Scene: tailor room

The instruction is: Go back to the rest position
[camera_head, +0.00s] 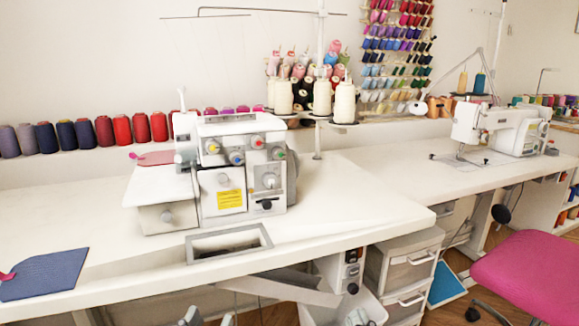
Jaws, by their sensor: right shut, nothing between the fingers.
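My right gripper (362,317) shows at the bottom edge, right of centre, in front of the white bin below the table. It is shut and empty, and only its upper part is in view. Grey-white tips of what looks like my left gripper (206,319) just reach into the bottom edge, left of centre; the rest is cut off. Both are below the front edge of the white table (340,200) and apart from the things on it.
A white overlock machine (225,165) stands on the table, with a blue fabric piece (45,275) at left. A sewing machine (500,130) stands at right. Drawers (405,265) and a pink chair (530,272) are at lower right. Thread spools line the wall.

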